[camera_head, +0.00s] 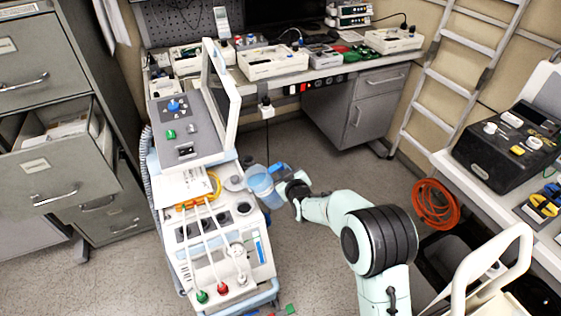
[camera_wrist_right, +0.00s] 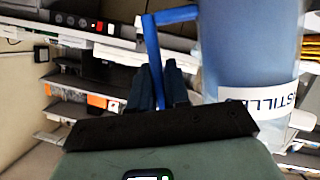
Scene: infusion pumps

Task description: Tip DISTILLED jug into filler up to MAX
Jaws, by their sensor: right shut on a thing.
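The DISTILLED jug (camera_head: 262,186) is translucent blue with a blue handle; it is beside the upper right edge of the white machine (camera_head: 250,262). In the right wrist view the jug (camera_wrist_right: 250,50) fills the upper right, with part of its label readable. My right gripper (camera_head: 285,181) is shut on the jug's handle, also seen in the right wrist view (camera_wrist_right: 160,85). A round grey opening (camera_head: 236,183), possibly the filler, lies just left of the jug. A blue level strip (camera_head: 260,250) shows on the machine's front; its MAX mark is too small to read. My left gripper is out of view.
The machine carries a raised screen (camera_head: 220,85) and a control panel (camera_head: 180,130) behind the opening. White tubes cross its top. A bench (camera_head: 290,78) with devices stands behind, filing cabinets (camera_head: 40,160) at left. Floor right of the machine is clear.

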